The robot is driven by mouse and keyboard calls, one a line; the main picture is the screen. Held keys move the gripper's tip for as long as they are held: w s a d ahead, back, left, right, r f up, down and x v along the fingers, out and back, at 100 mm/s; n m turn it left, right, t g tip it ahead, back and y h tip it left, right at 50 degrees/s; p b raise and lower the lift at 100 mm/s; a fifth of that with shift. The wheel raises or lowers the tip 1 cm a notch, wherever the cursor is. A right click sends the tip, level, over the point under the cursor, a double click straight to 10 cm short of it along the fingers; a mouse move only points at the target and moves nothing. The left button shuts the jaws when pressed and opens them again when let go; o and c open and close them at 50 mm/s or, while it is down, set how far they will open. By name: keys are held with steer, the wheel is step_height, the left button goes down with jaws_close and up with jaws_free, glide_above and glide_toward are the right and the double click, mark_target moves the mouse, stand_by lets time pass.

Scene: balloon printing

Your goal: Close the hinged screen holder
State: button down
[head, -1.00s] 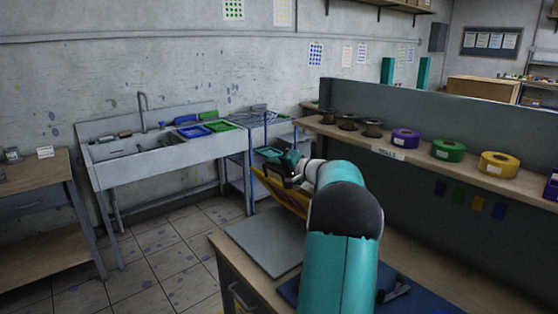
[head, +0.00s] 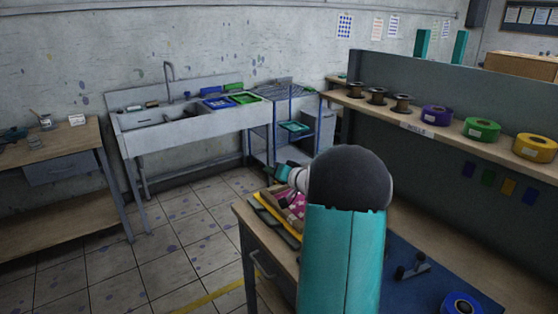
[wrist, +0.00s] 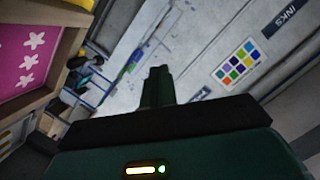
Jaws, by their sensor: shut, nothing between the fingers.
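The screen holder shows in the head view as a yellow-edged frame (head: 272,212) at the left end of the bench, partly behind my arm. A pink screen (head: 294,203) shows in it; its exact tilt is hard to tell. In the wrist view the pink screen with white stars (wrist: 24,45) and its wooden frame (wrist: 66,50) fill the upper left. My gripper (wrist: 158,84) is shut and empty, to the right of the frame and apart from it in that view. In the head view my gripper (head: 275,170) is small, just beyond and above the holder.
A dark grey plate (head: 277,229) lies at the bench's near left edge. A blue mat (head: 415,270) with a black-handled tool and a blue roll (head: 461,303) lie to the right. A shelf with spools (head: 403,104) and coloured rolls runs behind. Open floor lies left, before the sink (head: 185,135).

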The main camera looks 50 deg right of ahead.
steer(key=shift+w+a+f+n+g+h, duration=0.15)
steer(key=shift+a+f+n, duration=0.4)
steer(key=shift+f, duration=1.1)
steer(key=shift+w+a+f+n+g+h, duration=0.15)
steer(key=shift+a+f, duration=0.7)
steer(key=shift+f, duration=0.85)
steer(key=shift+w+a+f+n, duration=0.25)
steer(key=shift+a+f, duration=0.45)
steer(key=shift+f, duration=0.95)
steer(key=shift+r, duration=0.1)
